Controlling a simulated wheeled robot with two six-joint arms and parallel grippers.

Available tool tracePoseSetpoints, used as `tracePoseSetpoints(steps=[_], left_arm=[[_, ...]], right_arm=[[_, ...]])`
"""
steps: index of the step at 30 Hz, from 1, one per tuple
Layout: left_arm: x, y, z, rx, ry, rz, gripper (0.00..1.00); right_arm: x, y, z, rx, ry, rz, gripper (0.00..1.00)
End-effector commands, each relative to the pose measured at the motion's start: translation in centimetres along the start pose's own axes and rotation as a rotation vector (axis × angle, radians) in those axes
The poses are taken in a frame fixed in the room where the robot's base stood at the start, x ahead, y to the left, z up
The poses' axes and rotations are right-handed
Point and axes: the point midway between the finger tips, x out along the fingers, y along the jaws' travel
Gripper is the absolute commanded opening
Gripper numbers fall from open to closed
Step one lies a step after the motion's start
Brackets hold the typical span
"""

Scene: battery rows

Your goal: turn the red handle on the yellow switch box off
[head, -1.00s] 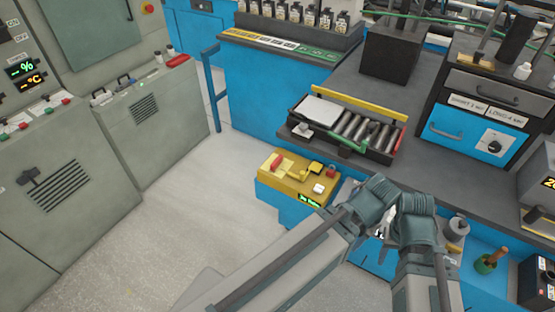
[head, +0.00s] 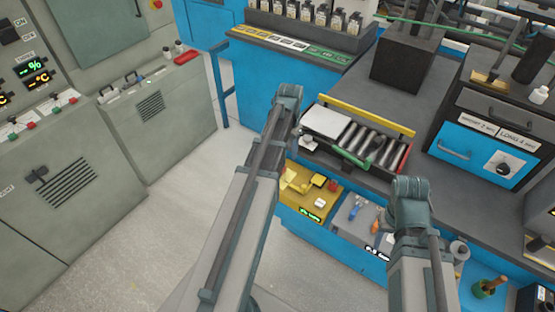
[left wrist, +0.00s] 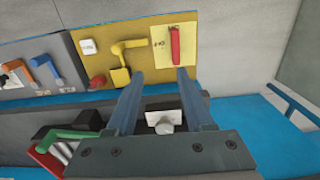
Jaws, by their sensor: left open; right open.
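The yellow switch box (head: 322,203) sits low at the front of the blue bench, its left part hidden behind my left arm in the head view. In the left wrist view the yellow box (left wrist: 103,35) carries the red handle (left wrist: 175,45), upright on a pale yellow plate at its right side. A yellow lever (left wrist: 128,46) and a red knob (left wrist: 97,82) are left of it. My left gripper (left wrist: 158,74) is open and empty, its right fingertip just below the red handle; contact cannot be told. My right gripper is hidden behind its own wrist in the head view.
A grey panel (head: 344,218) with blue and orange handles adjoins the yellow box. The bench top above holds a battery tray (head: 398,158) with a green handle. Grey cabinets (head: 175,128) stand at left. Open floor (head: 160,215) lies between them and the bench.

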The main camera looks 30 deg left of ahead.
Motion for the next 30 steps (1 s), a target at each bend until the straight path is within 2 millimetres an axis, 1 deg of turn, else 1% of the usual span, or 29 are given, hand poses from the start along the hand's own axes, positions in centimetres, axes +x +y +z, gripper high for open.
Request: tracePoseSetpoints(steps=[1, 4, 7, 11, 16, 23, 30], left_arm=[[-0.4, -1.5, -0.2, -0.012, 0.003, 0.002, 0.53], [-0.5, -2.8, -0.2, -0.017, 0.006, 0.004, 0.53], [-0.4, -3.1, -0.1, -0.019, 0.007, 0.005, 0.53], [-0.3, -3.0, -0.1, -0.018, 0.007, 0.005, 0.53], [0.5, -3.0, -0.1, -0.018, 0.007, 0.005, 0.53], [2.8, -3.0, -0.2, -0.018, 0.007, 0.005, 0.53], [6.2, -2.9, -0.2, -0.018, 0.007, 0.005, 0.53]], right_arm=[[-0.4, 0.0, 0.0, 0.0, 0.0, 0.0, 0.5], [-0.5, 0.1, 0.1, 0.0, 0.0, 0.0, 0.5], [-0.5, 0.1, 0.1, 0.0, 0.0, 0.0, 0.5], [-0.3, 0.0, 0.0, 0.0, 0.0, 0.0, 0.5], [0.5, 0.0, 0.0, 0.0, 0.0, 0.0, 0.5], [2.8, -0.3, -0.1, 0.0, 0.0, 0.0, 0.5], [6.2, -0.6, -0.3, 0.0, 0.0, 0.0, 0.5]])
